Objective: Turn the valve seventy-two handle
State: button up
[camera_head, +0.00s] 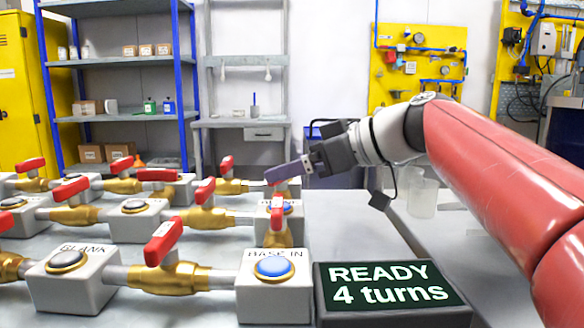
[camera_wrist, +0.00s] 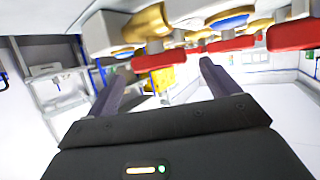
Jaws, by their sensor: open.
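Several brass valves with red lever handles stand in rows on the bench in the head view. A front valve (camera_head: 170,278) has its red handle (camera_head: 163,243) tilted upward. I cannot read the number seventy-two on any valve. My gripper (camera_head: 284,172) reaches in from the right, above the right end of the rows. In the wrist view its two fingers (camera_wrist: 163,78) are spread apart. A red handle (camera_wrist: 160,60) shows between and just beyond the fingertips; I cannot tell whether they touch it. The fingers hold nothing that I can see.
A dark display (camera_head: 388,284) reads "READY 4 turns" at the front right. Grey blocks with round buttons stand between the valves, including a blue button (camera_head: 274,268). Other red handles (camera_wrist: 292,36) crowd the wrist view's right side. Bare bench (camera_head: 340,225) lies right of the rows.

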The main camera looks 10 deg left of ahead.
jog(key=shift+x, duration=1.1)
jog(key=shift+c, duration=0.2)
jog(key=c, duration=0.9)
jog(key=shift+c, duration=0.2)
jog(key=shift+w+d+n+g, duration=0.1)
jog(key=shift+n+g, duration=0.3)
jog(key=shift+g, duration=0.1)
jog(key=n+g, duration=0.1)
jog(key=n+g+p, duration=0.1)
jog(key=n+g, duration=0.1)
jog(key=shift+w+r+g+y+p, duration=0.1)
jog(key=shift+w+g+y+p, duration=0.15)
jog(key=shift+g+y+p, duration=0.05)
jog(key=shift+n+g+p, duration=0.65)
jog(key=shift+n+g, duration=0.25)
jog(key=shift+g, duration=0.1)
